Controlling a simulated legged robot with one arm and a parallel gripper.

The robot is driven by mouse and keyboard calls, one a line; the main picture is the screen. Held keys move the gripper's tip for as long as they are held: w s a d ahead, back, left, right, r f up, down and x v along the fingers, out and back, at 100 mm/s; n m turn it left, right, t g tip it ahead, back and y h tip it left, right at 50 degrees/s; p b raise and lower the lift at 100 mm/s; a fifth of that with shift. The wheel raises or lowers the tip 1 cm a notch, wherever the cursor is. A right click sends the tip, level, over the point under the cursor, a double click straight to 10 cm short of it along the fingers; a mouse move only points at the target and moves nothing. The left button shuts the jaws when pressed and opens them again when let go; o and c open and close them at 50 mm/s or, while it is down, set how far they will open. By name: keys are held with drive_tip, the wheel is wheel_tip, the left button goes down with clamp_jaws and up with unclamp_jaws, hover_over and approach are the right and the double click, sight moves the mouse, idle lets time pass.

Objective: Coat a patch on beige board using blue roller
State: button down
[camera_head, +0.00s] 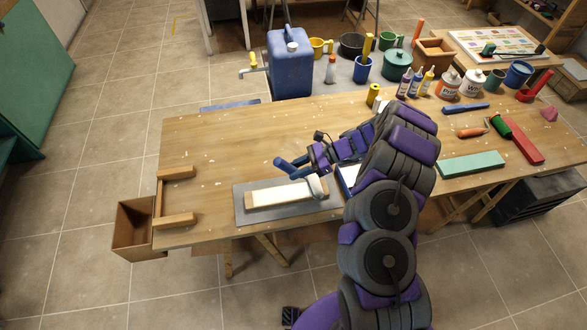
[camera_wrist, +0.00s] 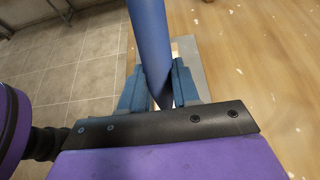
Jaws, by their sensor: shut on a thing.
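The beige board (camera_head: 258,198) lies on a grey mat (camera_head: 240,207) near the front edge of the workbench, with a pale whitish area (camera_head: 287,193) along its middle. My gripper (camera_head: 301,168) is above the board's right part, shut on the blue roller's handle (camera_head: 284,165). The roller's pale head (camera_head: 318,187) is at the board's right end; I cannot tell whether it touches the board. In the wrist view, the blue handle (camera_wrist: 149,35) stands between the two fingers of my gripper (camera_wrist: 160,85). The handle and fingers hide most of the board there.
A blue-edged tray (camera_head: 347,180) is just right of the board, partly behind my arm. A green board (camera_head: 472,163), an orange-handled tool (camera_head: 471,132) and a red tray (camera_head: 525,142) lie farther right. A blue jug (camera_head: 291,65) stands behind. The bench's left part is mostly clear.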

drive_tip(key=shift+w+d, duration=0.2)
drive_tip(key=shift+d, duration=0.45)
drive_tip(key=shift+w+d, duration=0.15)
drive_tip(key=shift+d, duration=0.45)
drive_tip(key=shift+s+a+r, duration=0.1)
drive_tip(key=shift+s+a, duration=0.1)
drive_tip(key=shift+a, duration=0.6)
drive_tip(key=shift+s+a, duration=0.2)
drive_tip(key=shift+a, duration=0.55)
drive_tip(key=shift+s+a+f+b, duration=0.15)
drive_tip(key=shift+s+a+b, duration=0.15)
drive_tip(key=shift+a, duration=0.4)
drive_tip(key=shift+s+a+f+b, duration=0.15)
drive_tip(key=shift+a+b, duration=0.2)
drive_tip(key=shift+a, duration=0.35)
drive_tip(key=s+a+b, duration=0.2)
drive_tip(key=a, duration=0.7)
drive_tip(key=s+a+b, duration=0.2)
drive_tip(key=a, duration=0.8)
drive_tip(key=shift+s+a, duration=0.15)
idle(1.2)
drive_tip(key=shift+r, duration=0.1)
